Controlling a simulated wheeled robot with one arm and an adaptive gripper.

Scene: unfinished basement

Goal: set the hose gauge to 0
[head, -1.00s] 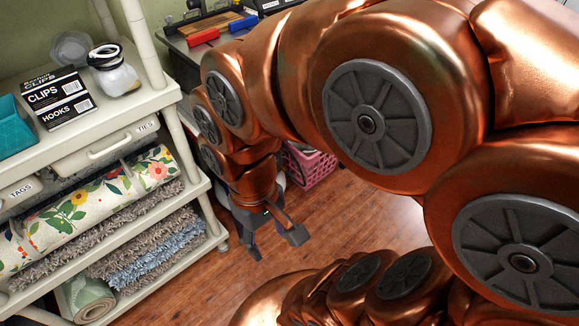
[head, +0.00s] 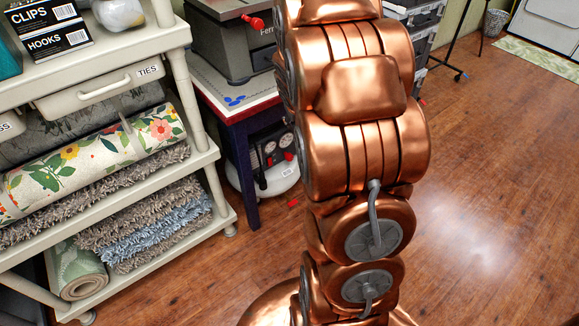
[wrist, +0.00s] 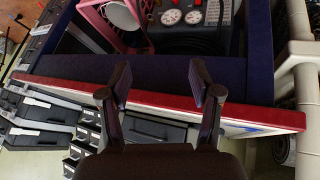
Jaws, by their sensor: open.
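A dark panel (wrist: 190,35) with two small round white dials and red knobs shows at the top of the wrist view, beyond the table edge. The left dial (wrist: 171,17) and right dial (wrist: 193,17) are too small to read, and I cannot tell which is the hose gauge. In the head view the panel (head: 272,150) is on a unit with a white tank (head: 275,180) under the table, partly behind my arm. My gripper (wrist: 161,82) is open and empty, in front of the table edge and apart from the panel. My arm hides it in the head view.
The table (head: 233,98) has a red edge, a dark leg (head: 246,180) and a grey machine (head: 233,45) on top. A shelf rack (head: 203,155) stands at left. A pink crate (wrist: 103,25) is left of the panel. Floor (head: 490,190) at right is clear.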

